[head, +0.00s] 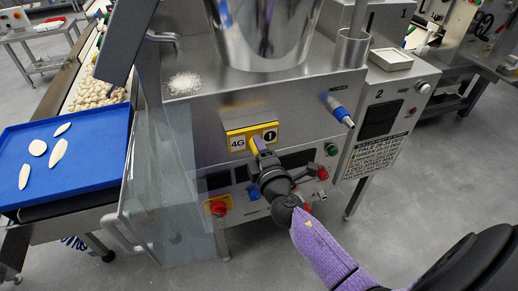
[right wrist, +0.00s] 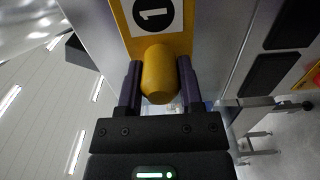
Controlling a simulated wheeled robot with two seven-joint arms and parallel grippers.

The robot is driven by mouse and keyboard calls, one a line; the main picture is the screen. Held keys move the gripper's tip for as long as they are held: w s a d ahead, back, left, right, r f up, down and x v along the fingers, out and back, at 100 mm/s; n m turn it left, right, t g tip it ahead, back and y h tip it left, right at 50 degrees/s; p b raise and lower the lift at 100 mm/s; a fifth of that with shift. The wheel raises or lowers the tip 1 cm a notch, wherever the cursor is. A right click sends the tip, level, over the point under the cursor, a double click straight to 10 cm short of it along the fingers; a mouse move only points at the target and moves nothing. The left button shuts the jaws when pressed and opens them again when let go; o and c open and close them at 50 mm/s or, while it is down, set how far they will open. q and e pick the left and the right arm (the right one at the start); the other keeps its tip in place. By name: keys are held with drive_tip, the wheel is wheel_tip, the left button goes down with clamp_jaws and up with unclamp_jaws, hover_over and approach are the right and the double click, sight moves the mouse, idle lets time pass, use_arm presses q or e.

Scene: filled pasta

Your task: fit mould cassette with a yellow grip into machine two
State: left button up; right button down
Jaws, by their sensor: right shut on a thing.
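The mould cassette (head: 250,135) has a yellow front marked 4G and 1, and sits at the slot in the front of machine two (head: 300,110). Its yellow face with the black 1 also shows in the right wrist view (right wrist: 150,15). My right gripper (head: 260,147) is shut on the cassette's yellow grip (right wrist: 158,75), with one dark finger on each side of it. The cassette's face looks about flush with the machine front; how deep it sits behind is hidden. My left gripper is not in view.
A clear guard panel (head: 160,190) stands left of the cassette. A blue tray (head: 88,155) with several pasta pieces lies at the left. A blue-handled valve (head: 340,112), knobs and a red button (head: 218,208) are close to my right arm. Floor at the right is free.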

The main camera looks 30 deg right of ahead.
idle(0.3)
unclamp_jaws()
idle(0.3)
idle(0.4)
idle(0.4)
drive_tip(key=v, duration=0.7)
idle(0.3)
